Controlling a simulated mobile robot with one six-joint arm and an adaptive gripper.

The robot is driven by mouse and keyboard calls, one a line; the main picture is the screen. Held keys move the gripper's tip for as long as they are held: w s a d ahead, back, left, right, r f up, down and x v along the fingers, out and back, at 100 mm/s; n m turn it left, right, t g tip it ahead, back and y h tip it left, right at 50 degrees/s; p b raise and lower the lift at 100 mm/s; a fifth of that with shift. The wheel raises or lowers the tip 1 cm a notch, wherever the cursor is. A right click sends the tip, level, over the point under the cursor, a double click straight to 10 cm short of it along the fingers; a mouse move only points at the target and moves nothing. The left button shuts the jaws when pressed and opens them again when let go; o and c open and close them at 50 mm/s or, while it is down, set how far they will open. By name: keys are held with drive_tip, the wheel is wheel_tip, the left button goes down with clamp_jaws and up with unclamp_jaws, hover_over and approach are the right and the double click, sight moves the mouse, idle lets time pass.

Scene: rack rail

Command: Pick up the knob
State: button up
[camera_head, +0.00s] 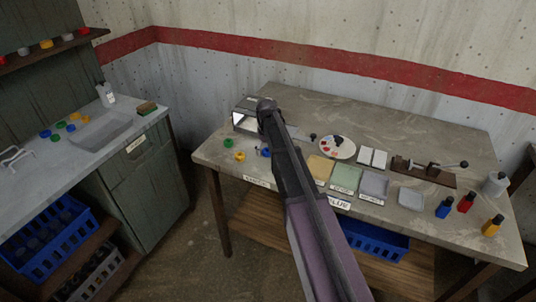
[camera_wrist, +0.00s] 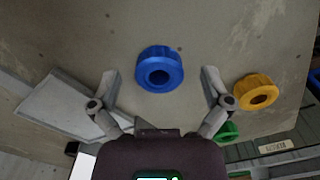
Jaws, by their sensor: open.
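A blue knob (camera_wrist: 160,70) with a dark centre hole lies on the grey tabletop in the wrist view. It also shows in the head view (camera_head: 265,153), partly covered by my arm. My gripper (camera_wrist: 158,77) is open and empty, with one finger on each side of the blue knob in the picture. I cannot tell how high it is above the knob. A yellow knob (camera_wrist: 256,92) lies just right of the right finger, and a green knob (camera_wrist: 228,132) is partly hidden behind that finger. My arm hides the gripper in the head view.
The workbench (camera_head: 420,140) also holds a white palette (camera_head: 337,147), coloured mats, a grey tray (camera_head: 411,199), a clamp fixture (camera_head: 425,172) and several small bottles on the right. A light box (camera_head: 243,121) stands near the blue knob. A side counter (camera_head: 30,165) is at left.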

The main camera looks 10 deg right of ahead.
sight(267, 150)
idle(0.3)
drive_tip(key=c, duration=1.3)
drive_tip(key=shift+o, duration=0.2)
drive_tip(key=shift+r, duration=0.2)
wheel_tip(267, 150, up, 4)
drive_tip(key=p, duration=0.4)
drive_tip(key=shift+f, duration=0.25)
drive_tip(key=s, duration=0.5)
drive_tip(key=s+d, duration=0.1)
drive_tip(key=s, duration=0.4)
drive_tip(key=s+d+r+p, duration=0.1)
drive_tip(key=s, duration=0.5)
drive_tip(key=shift+d+r, duration=0.1)
drive_tip(key=shift+w, duration=0.1)
drive_tip(key=o, duration=0.6)
drive_tip(key=c, duration=0.4)
drive_tip(key=shift+c, duration=0.2)
